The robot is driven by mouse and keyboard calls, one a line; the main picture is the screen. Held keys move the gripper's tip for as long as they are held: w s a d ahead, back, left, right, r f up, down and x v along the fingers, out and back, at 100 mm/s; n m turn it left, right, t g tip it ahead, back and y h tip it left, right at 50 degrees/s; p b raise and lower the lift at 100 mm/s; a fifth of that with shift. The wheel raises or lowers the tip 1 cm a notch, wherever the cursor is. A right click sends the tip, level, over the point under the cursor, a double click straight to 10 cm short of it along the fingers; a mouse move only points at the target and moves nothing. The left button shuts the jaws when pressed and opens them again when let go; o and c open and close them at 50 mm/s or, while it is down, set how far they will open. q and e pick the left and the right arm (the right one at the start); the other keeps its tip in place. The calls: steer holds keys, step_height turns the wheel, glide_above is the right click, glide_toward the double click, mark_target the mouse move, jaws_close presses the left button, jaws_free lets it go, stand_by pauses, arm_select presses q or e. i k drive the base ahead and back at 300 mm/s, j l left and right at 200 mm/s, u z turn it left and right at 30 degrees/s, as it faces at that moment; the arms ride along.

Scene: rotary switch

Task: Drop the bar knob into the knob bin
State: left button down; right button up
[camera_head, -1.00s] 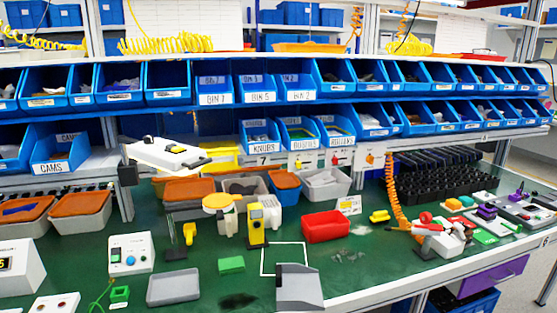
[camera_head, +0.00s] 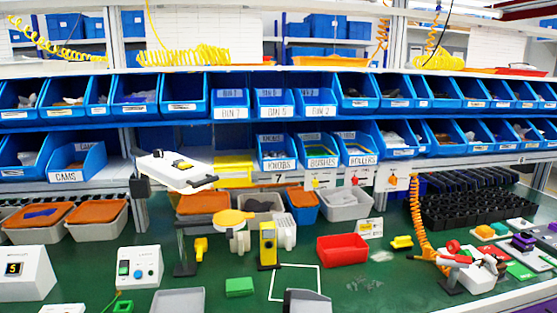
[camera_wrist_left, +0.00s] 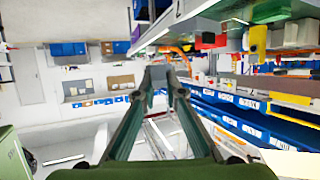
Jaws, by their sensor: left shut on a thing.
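The knob bin (camera_head: 278,165) is a blue open-front bin labelled KNOBS. It stands at the left of the BUSHES and ROLLERS bins on the lower shelf in the head view. My left gripper (camera_wrist_left: 159,78) shows in the left wrist view, its two long fingers converging and shut on a small grey thing at the tips. It fits the bar knob, but its shape is mostly hidden by the fingers. The gripper is up in free space, apart from the shelves. My left gripper does not show in the head view, and my right gripper is in neither view.
Rows of blue bins fill two shelves above the green bench (camera_head: 340,283). A white device (camera_head: 176,170) on an arm juts out left of the knob bin. A coiled orange hose (camera_head: 420,225) hangs at right.

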mark_target(277, 162)
steer(key=i+l+u, duration=0.1)
steer(key=i+l, duration=0.3)
steer(key=l, duration=0.25)
steer(key=i+l+u, duration=0.25)
steer(key=l, duration=0.4)
steer(key=i+l, duration=0.3)
steer(key=i+l+u, duration=0.15)
steer(key=l, duration=0.25)
